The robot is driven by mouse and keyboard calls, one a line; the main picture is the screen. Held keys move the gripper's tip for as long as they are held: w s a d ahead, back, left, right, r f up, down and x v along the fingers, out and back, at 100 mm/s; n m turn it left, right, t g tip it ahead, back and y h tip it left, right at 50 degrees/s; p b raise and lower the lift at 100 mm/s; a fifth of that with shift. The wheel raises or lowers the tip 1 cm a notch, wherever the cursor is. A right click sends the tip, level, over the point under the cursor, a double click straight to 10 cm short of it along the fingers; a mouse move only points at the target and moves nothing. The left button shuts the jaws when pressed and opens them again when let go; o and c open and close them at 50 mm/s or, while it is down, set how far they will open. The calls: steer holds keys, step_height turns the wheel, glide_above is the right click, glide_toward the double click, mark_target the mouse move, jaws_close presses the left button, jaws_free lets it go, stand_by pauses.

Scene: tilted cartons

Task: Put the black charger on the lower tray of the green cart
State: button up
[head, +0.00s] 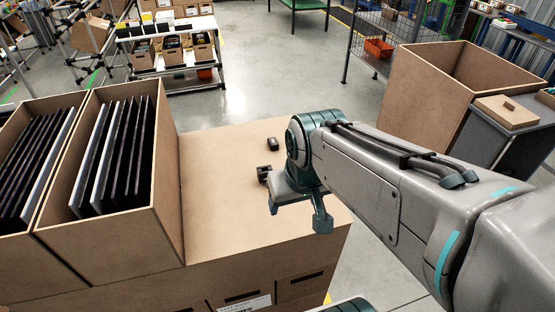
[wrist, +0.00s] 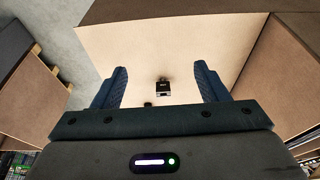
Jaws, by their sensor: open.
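The black charger (head: 273,144) is a small dark block lying on the brown cardboard top (head: 220,170), near its far right edge. In the wrist view, the charger (wrist: 161,87) lies between and beyond the two blue fingers, with a smaller dark thing (wrist: 148,104) close by that I cannot identify. My gripper (head: 292,198) is open and empty above the cardboard top, nearer than the charger and apart from it. A green-framed cart (head: 297,7) stands far off at the top edge; its upper part is cut off.
Two open cartons (head: 130,215) with upright dark and pale panels stand left of the clear cardboard top. A large open carton (head: 425,105) stands at right, beside a grey bin with a brown lid (head: 507,111). A white shelf rack (head: 165,30) is behind. Grey floor lies between.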

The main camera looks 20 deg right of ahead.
steer(key=w+f+b, duration=0.1)
steer(key=w+f, duration=0.1)
steer(key=w, duration=0.7)
steer(key=t+b, duration=0.1)
glide_toward(264, 171)
steer(key=x, duration=0.5)
steer(key=shift+s+f, duration=0.3)
steer(key=shift+s, duration=0.05)
steer(key=shift+w+p+x, duration=0.2)
steer(key=shift+p+x, duration=0.1)
steer(key=shift+x, duration=0.75)
steer(key=shift+w+p+x, duration=0.15)
steer(key=shift+p+x, duration=0.15)
steer(key=shift+x, duration=0.7)
steer(key=shift+w+f, duration=0.25)
steer(key=shift+f, duration=0.3)
steer(key=c, duration=1.2)
steer(key=shift+o, duration=0.2)
steer(key=shift+r, duration=0.15)
